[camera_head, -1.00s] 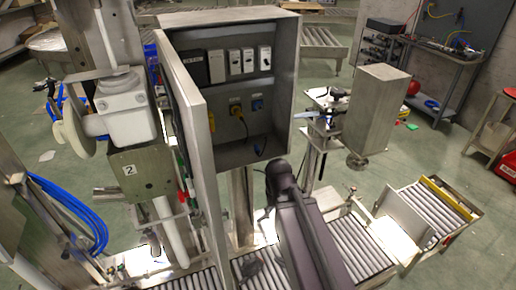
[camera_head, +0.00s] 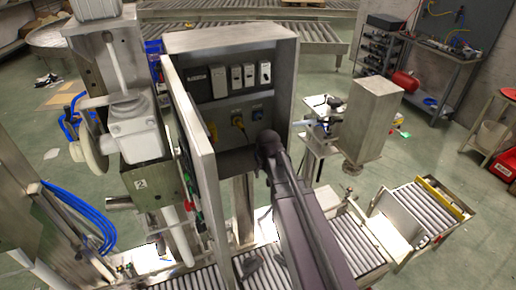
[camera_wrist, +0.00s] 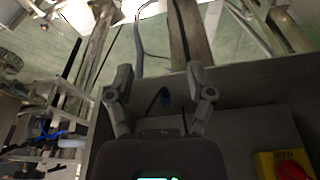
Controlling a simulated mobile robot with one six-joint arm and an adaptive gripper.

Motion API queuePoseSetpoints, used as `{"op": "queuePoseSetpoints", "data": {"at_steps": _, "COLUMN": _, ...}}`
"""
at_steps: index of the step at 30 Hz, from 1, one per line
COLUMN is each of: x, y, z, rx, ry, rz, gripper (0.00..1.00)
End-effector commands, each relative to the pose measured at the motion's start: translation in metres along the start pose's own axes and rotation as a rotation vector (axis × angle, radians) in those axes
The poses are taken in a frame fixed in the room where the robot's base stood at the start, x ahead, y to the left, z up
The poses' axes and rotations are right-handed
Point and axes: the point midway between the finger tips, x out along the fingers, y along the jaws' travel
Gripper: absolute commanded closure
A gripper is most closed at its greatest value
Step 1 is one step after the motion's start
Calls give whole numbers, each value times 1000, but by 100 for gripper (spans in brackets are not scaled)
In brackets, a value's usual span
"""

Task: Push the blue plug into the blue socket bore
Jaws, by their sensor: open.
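The open grey cabinet (camera_head: 270,80) holds the blue socket (camera_head: 257,112), on its back panel right of a yellow socket (camera_head: 238,121). The end of my arm is raised in front of the cabinet's lower part, and my fingers are hidden in the head view. In the wrist view, my gripper (camera_wrist: 160,88) has its two fingers spread wide apart. A small blue piece, seemingly the blue plug (camera_wrist: 165,97), shows between and beyond them with a dark cable. Neither finger appears to touch it. The socket bore is too small to make out.
The cabinet door (camera_head: 188,150) stands open at the left. A yellow box with a red knob (camera_wrist: 289,168) is at the wrist view's lower right. A grey box on a post (camera_head: 370,115) stands right of the cabinet. Roller conveyors (camera_head: 350,250) run below.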

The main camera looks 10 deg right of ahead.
Motion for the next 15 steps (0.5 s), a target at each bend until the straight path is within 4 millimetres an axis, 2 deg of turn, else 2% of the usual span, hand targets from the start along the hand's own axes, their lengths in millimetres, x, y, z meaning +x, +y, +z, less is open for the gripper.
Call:
{"op": "queuePoseSetpoints", "data": {"at_steps": 1, "x": -17, "y": -1, "z": -24, "rx": 3, "ry": 23, "rz": 0, "gripper": 31}}
{"op": "queuePoseSetpoints", "data": {"at_steps": 6, "x": -40, "y": -2, "z": -72, "rx": 11, "ry": 95, "rz": 1, "gripper": 31}}
{"op": "queuePoseSetpoints", "data": {"at_steps": 10, "x": -51, "y": -3, "z": -99, "rx": 17, "ry": 138, "rz": 1, "gripper": 31}}
{"op": "queuePoseSetpoints", "data": {"at_steps": 15, "x": -58, "y": -3, "z": -116, "rx": 21, "ry": 168, "rz": 1, "gripper": 31}}
